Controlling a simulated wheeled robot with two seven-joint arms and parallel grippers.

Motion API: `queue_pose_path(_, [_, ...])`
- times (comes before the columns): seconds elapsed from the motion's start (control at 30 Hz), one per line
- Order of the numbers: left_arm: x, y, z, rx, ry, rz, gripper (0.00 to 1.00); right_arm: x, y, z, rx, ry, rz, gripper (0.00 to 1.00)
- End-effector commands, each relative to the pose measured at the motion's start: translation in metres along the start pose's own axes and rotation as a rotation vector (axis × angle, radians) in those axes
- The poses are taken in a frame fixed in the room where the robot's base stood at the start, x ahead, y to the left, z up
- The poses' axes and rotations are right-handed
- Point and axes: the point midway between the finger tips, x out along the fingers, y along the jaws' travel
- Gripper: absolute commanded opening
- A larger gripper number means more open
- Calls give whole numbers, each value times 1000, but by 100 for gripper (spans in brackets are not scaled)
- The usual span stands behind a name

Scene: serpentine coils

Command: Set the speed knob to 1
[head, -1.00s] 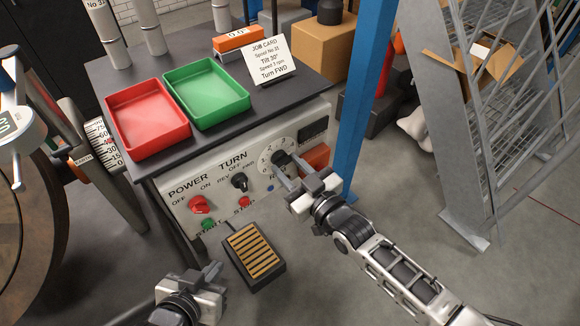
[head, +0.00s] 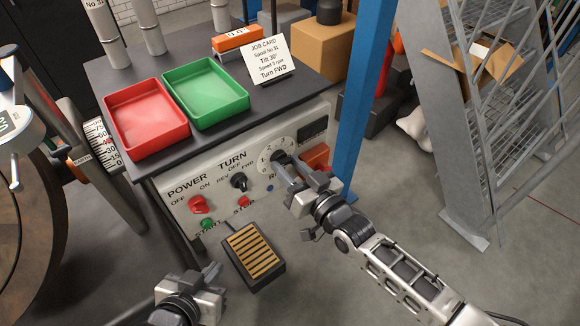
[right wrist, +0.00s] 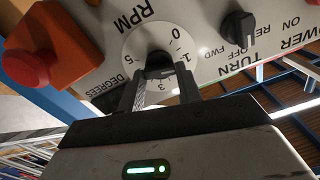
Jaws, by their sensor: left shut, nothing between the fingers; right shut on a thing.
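The speed knob (right wrist: 158,62) sits at the centre of a white RPM dial (right wrist: 130,40) on the grey control panel. The dial (head: 265,155) also shows in the head view, partly behind my right gripper. My right gripper (head: 285,172) reaches the panel, and its fingers (right wrist: 160,80) are shut on the knob's sides. The fingers hide part of the dial, and I cannot tell where the knob points. My left gripper (head: 212,275) is shut and empty, low in front of the panel.
The panel also has a red power knob (head: 201,204), a black turn knob (head: 239,182), and small green and red buttons. A red-orange button box (right wrist: 40,55) is beside the dial. A foot pedal (head: 252,255) lies below. A blue post (head: 362,100) stands to the right.

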Motion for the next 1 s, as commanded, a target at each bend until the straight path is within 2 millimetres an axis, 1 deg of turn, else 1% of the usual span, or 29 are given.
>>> queue_pose_path(0.17, [0,0,-1,0,2,0,0,-1,0,1,-1,-3,0,12])
queue_pose_path(0.2, [0,0,-1,0,2,0,0,-1,0,1,-1,-3,0,43])
queue_pose_path(0.23, [0,0,-1,0,3,0,0,-1,0,1,-2,-3,0,51])
queue_pose_path(0.27, [0,0,-1,1,3,0,0,-1,0,1,-2,-3,0,56])
queue_pose_path(0.53, [1,0,-3,1,7,0,0,-1,0,1,-2,-1,0,56])
queue_pose_path(0.67, [1,0,-4,2,8,0,0,-9,0,1,-2,-3,1,56])
queue_pose_path(0.77, [0,0,-4,2,9,0,0,-25,1,1,-2,-3,2,56])
queue_pose_path(0.87, [0,0,-4,2,9,0,0,-47,0,2,-2,-5,1,56])
queue_pose_path(1.0, [1,0,-4,2,9,0,0,-83,0,2,-3,-5,0,56])
